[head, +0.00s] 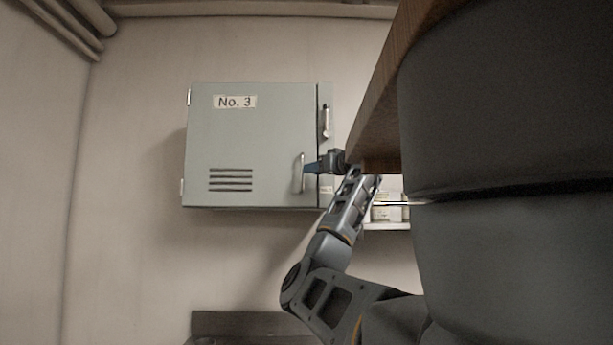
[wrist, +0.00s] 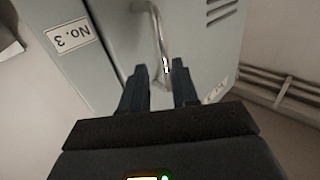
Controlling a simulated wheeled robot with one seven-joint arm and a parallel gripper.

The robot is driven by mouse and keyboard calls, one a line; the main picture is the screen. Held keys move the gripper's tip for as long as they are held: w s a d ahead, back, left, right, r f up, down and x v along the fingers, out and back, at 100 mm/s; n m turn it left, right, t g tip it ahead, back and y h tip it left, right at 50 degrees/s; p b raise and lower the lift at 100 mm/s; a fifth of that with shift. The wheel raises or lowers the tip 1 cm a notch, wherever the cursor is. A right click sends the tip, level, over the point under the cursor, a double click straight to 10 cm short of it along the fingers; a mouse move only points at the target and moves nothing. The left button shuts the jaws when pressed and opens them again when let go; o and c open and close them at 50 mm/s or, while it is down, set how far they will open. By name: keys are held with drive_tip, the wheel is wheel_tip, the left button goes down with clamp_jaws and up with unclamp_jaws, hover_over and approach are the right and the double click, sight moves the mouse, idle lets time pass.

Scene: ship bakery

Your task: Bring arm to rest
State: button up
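My gripper (head: 310,168) is at the end of my raised arm, in front of the lower right part of a grey-green wall cabinet (head: 240,145) labelled "No. 3". In the wrist view, the two dark fingers of my gripper (wrist: 160,78) are apart with a gap between them. The vertical metal door handle (head: 302,172) is right by the fingertips. In the wrist view, the lower end of the handle (wrist: 156,30) shows in the gap, and I see no firm contact. The cabinet door looks shut.
A second handle (head: 326,121) is on the narrow panel at the cabinet's right. A wooden panel (head: 385,105) hangs close to my arm at upper right. A small shelf (head: 385,226) with containers is behind my arm. Wall pipes (wrist: 280,85) show in the wrist view.

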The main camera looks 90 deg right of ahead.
drive_tip(key=shift+v, duration=1.05)
drive_tip(key=shift+w, duration=0.1)
drive_tip(key=shift+a, duration=0.1)
